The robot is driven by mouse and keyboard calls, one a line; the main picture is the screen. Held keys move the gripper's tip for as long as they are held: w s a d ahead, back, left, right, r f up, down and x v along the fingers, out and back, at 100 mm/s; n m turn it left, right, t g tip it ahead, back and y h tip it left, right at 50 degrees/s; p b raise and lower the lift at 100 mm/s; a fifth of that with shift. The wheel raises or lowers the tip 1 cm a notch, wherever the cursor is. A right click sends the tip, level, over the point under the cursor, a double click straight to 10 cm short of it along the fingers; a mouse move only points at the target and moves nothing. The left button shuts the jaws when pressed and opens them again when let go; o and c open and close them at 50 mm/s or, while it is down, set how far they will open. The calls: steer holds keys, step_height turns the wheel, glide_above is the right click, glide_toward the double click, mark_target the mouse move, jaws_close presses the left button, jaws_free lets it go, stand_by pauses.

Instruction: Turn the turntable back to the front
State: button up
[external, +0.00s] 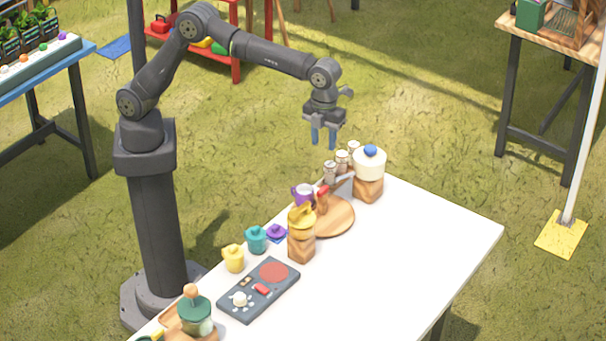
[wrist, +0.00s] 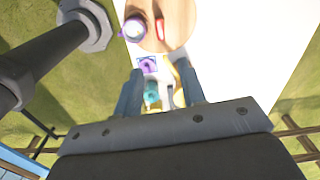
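The turntable is a round wooden disc (external: 338,218) on the white table, beyond the yellow-topped wooden grinder (external: 301,236). A purple cup (external: 303,193) and a small red item (external: 322,195) stand at its left side, partly hidden by the grinder. In the wrist view the turntable (wrist: 180,28) shows at the top, with the purple cup (wrist: 133,28) and the red item (wrist: 160,28). My gripper (external: 323,142) hangs pointing down above the far end of the table, apart from everything. Its blue fingers are spread with nothing between them in the wrist view (wrist: 160,88).
A white-topped wooden grinder (external: 369,175) and several small jars (external: 341,162) stand behind the turntable. Teal (external: 256,240) and yellow (external: 233,259) pots and a dark control panel (external: 259,289) are nearer. The table's right side (external: 430,245) is clear.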

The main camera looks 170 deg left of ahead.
mark_target(323, 188)
step_height(323, 188, down, 16)
steer(key=shift+f, duration=0.2)
